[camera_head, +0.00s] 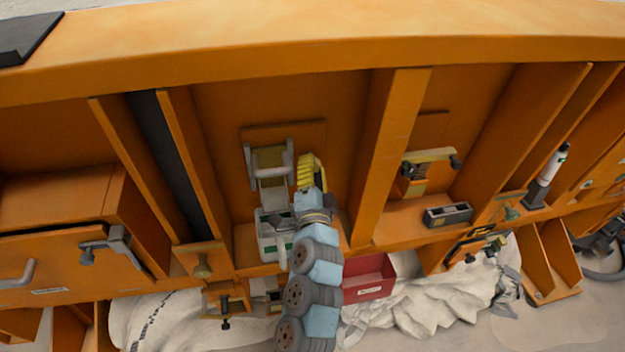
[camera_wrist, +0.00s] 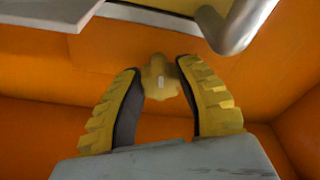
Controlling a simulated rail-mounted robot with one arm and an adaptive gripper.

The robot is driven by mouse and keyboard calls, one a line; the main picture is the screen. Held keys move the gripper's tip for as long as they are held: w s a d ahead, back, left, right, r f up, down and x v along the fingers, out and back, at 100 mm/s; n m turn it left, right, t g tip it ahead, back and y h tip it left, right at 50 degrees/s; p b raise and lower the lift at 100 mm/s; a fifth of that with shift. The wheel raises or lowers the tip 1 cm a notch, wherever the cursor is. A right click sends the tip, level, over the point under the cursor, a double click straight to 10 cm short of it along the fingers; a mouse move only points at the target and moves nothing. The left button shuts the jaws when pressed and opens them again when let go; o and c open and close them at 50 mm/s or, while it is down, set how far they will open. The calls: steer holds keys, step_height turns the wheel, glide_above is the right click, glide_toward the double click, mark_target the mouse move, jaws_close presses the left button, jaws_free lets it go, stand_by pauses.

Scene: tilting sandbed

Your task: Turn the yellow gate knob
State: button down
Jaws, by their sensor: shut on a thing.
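The yellow knob (camera_wrist: 160,80) sits between the two ridged yellow fingers of my gripper (camera_wrist: 158,68) in the wrist view. It has a small pale mark on its face. My gripper is shut on it, with the fingertips at its two sides. In the head view my gripper (camera_head: 312,170) reaches up to the orange back panel, just right of a grey metal handle (camera_head: 272,172). The knob is hidden behind the fingers there. Whether the knob is turned cannot be told.
A grey-green box (camera_head: 268,238) stands on the ledge left of my wrist. A red bin (camera_head: 371,278) lies below right. An orange upright rib (camera_head: 395,150) stands to the right. The grey handle's bar (camera_wrist: 236,28) is close above the right finger.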

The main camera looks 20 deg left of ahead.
steer(key=n+b, duration=0.2)
steer(key=b, duration=0.1)
steer(key=n+y+b, duration=0.1)
steer(key=n+b, duration=0.2)
steer(key=shift+a+f, duration=0.1)
steer(key=shift+f, duration=0.3)
steer(key=n+y+b, duration=0.1)
steer(key=n+b, duration=0.3)
steer(key=shift+w+r+n+y+b, duration=0.1)
steer(key=shift+n+y+b, duration=0.3)
steer(key=shift+n+b, duration=0.85)
steer(key=c, duration=0.6)
jaws_free()
steer(key=shift+r, duration=0.1)
